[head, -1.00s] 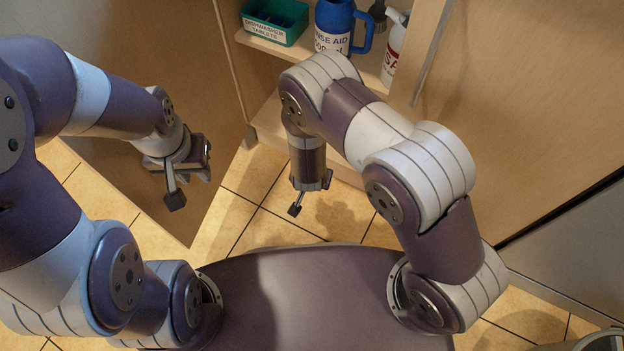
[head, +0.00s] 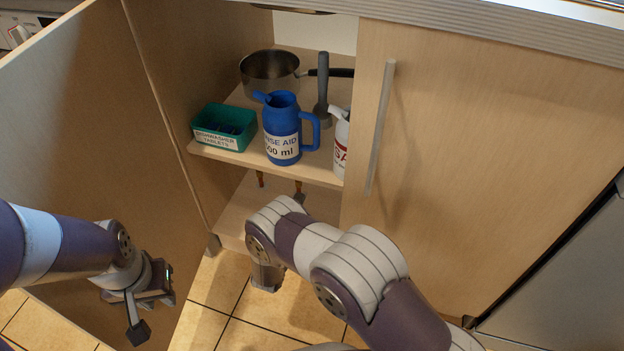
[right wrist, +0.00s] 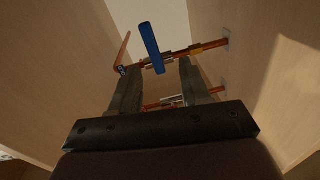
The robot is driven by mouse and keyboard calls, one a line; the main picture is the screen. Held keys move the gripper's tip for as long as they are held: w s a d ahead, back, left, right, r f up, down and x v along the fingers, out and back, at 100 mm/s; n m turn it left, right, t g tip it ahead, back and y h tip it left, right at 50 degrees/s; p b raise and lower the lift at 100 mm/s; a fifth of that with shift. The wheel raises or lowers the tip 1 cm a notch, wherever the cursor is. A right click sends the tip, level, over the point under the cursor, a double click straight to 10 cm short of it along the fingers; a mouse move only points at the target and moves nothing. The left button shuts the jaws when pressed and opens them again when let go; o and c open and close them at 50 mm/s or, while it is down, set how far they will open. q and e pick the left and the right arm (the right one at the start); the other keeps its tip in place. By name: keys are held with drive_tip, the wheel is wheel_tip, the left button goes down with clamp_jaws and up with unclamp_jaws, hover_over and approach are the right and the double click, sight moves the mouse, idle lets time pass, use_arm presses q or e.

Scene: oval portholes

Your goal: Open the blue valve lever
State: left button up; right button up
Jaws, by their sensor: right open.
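The blue valve lever (right wrist: 151,47) shows in the right wrist view as a flat blue bar, slightly tilted from upright. It crosses a copper pipe with fittings (right wrist: 195,49) that runs across the picture. My right gripper (right wrist: 157,80) is open, its two fingers apart on either side below the lever, with nothing between the tips. I cannot tell how far the lever is from them. In the head view the right fingers are hidden behind my own arm, and I cannot make out the lever. My left gripper (head: 152,306) hangs at the lower left, in front of the open door; its opening is unclear.
The cabinet's left door (head: 80,130) stands open; its right door (head: 480,170) is shut. A shelf (head: 235,158) above the pipes holds a green tablet box (head: 224,128), blue jug (head: 283,130), white bottle (head: 341,145) and pan (head: 268,75). A second copper pipe (right wrist: 165,104) runs lower.

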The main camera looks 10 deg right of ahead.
drive_tip(key=w+d+h+b, duration=0.1)
drive_tip(key=w+d+b, duration=0.6)
drive_tip(key=w, duration=0.3)
drive_tip(key=shift+w+d+r+n, duration=0.2)
drive_tip(key=shift+w+r+n, duration=0.1)
drive_tip(key=shift+r+n, duration=0.1)
clamp_jaws()
